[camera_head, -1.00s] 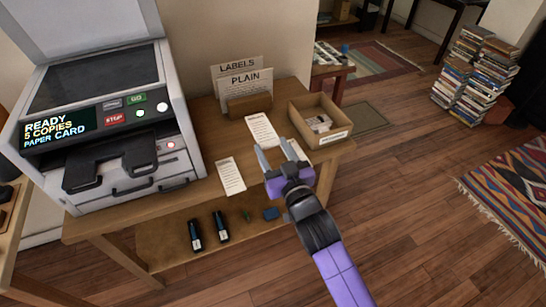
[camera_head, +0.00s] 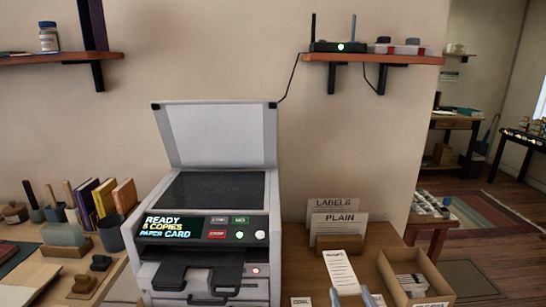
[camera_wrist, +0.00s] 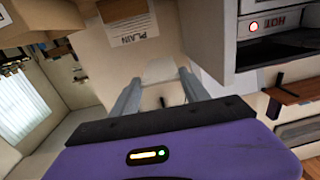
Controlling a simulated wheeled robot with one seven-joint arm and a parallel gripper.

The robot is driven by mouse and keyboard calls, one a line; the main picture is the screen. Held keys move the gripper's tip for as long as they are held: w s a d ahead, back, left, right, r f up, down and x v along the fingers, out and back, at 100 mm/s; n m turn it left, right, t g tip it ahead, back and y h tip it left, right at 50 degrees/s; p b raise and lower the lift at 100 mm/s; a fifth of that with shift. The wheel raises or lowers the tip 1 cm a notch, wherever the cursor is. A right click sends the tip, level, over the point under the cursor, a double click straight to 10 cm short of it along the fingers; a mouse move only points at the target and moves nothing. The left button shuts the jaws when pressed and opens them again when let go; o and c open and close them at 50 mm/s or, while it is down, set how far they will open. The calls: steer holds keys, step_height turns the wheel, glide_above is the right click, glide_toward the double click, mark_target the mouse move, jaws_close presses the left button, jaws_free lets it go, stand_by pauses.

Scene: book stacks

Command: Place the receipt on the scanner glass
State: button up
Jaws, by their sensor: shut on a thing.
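The receipt (camera_head: 341,272) is a long white slip with printed lines, its heading too small to read surely. It shows in the head view in front of the PLAIN sign, its near end between the fingertips of my gripper (camera_head: 352,299). In the wrist view my gripper (camera_wrist: 160,82) is shut on a pale slip, seen between its two grey fingers. The scanner glass (camera_head: 211,191) is the dark panel on top of the copier, left of my gripper. The copier lid (camera_head: 217,136) stands open.
A second white slip (camera_head: 300,301) lies at the lower edge. A cardboard box (camera_head: 432,272) is on the right, and the sign holder (camera_head: 339,243) behind. A wall shelf (camera_head: 400,60) carries a router. Books and cups fill the table at left.

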steer(key=s+d+f+p, duration=0.1)
steer(key=s+f+p, duration=0.3)
steer(key=s+f, duration=1.15)
steer(key=shift+h, duration=0.3)
steer(key=w+r+b, duration=0.2)
steer(key=w+r, duration=0.6)
steer(key=w+r+b, duration=0.2)
steer(key=w+r, duration=0.6)
steer(key=r, duration=0.1)
steer(key=shift+w+d, duration=0.2)
steer(key=shift+w, duration=0.1)
steer(key=shift+d+f+m+h, duration=0.4)
steer(key=shift+d+f, duration=0.15)
steer(key=shift+d, duration=0.05)
step_height(320, 180, down, 20)
steer(key=b, duration=1.1)
steer(key=shift+r, duration=0.2)
